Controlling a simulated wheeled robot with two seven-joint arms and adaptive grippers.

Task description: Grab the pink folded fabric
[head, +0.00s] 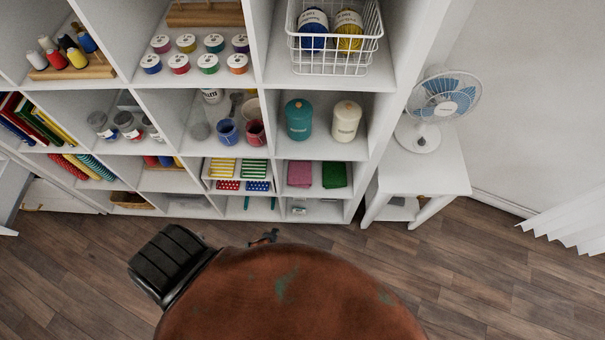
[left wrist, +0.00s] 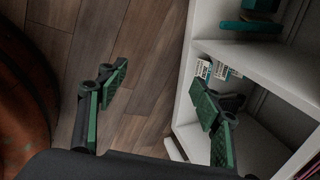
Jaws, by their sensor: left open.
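The pink folded fabric (head: 300,173) lies in a low right cubby of the white shelf in the head view, left of a green folded fabric (head: 335,174). My left gripper (left wrist: 162,88) is open and empty in the left wrist view, with its green-padded fingers spread wide over the floor beside the shelf's lower compartments. One finger is close to a shelf compartment. A reddish edge at the lower right corner of that view is too small to identify. My own body hides most of the left arm in the head view. My right gripper is in neither view.
The white shelf (head: 355,206) has several filled cubbies with narrow dividers. Teal and cream canisters (head: 299,120) stand above the fabrics. A small white table (head: 424,174) with a fan (head: 440,100) stands right of the shelf. The wood floor (head: 470,270) at right is clear.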

